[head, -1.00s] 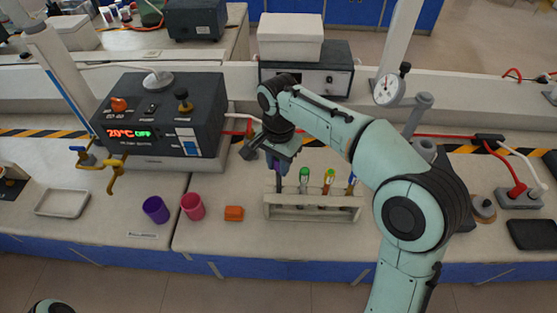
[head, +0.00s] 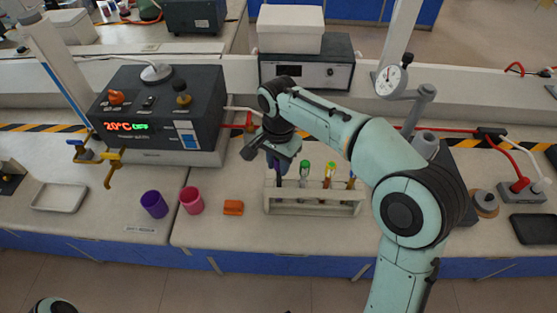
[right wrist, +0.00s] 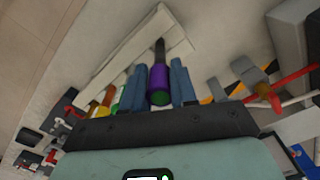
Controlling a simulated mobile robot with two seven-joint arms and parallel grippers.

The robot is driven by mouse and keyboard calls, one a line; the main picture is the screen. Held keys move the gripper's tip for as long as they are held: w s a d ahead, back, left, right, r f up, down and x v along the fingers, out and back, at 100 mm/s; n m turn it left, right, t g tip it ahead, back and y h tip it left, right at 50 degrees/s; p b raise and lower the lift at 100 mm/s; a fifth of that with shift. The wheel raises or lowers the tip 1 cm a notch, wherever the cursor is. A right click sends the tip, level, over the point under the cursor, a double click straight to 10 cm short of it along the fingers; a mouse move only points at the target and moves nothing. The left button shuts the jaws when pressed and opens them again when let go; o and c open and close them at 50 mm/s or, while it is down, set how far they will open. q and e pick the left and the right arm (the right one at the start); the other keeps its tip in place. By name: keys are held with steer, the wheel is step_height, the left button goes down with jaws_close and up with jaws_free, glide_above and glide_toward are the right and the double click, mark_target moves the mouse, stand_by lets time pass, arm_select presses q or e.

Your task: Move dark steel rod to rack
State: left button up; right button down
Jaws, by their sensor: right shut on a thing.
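The dark steel rod (right wrist: 160,50) shows in the right wrist view as a dark shaft with a purple grip and a green end. My right gripper (right wrist: 160,88) is shut on the purple grip, one blue finger on each side. In the head view my right gripper (head: 278,164) is over the left end of the pale rack (head: 312,208). The shaft points down at the rack's top; I cannot tell whether its tip is in a hole. The rack also shows in the right wrist view (right wrist: 120,50). My left gripper is out of view.
Several capped tubes, among them a green-capped one (head: 304,170), stand in the rack right of the gripper. An orange block (head: 233,208), a pink cup (head: 191,200) and a purple cup (head: 154,204) are to the left. A dial gauge stand (head: 391,82) is at right.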

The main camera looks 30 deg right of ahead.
steer(key=shift+f+b, duration=0.4)
steer(key=shift+f, duration=0.35)
steer(key=shift+c, duration=2.1)
jaws_free()
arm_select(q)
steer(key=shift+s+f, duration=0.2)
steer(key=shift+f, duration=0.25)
arm_select(e)
steer(key=shift+r+p, duration=1.75)
steer(key=shift+r, duration=0.5)
steer(key=shift+r+p, duration=0.9)
steer(key=shift+r, duration=0.4)
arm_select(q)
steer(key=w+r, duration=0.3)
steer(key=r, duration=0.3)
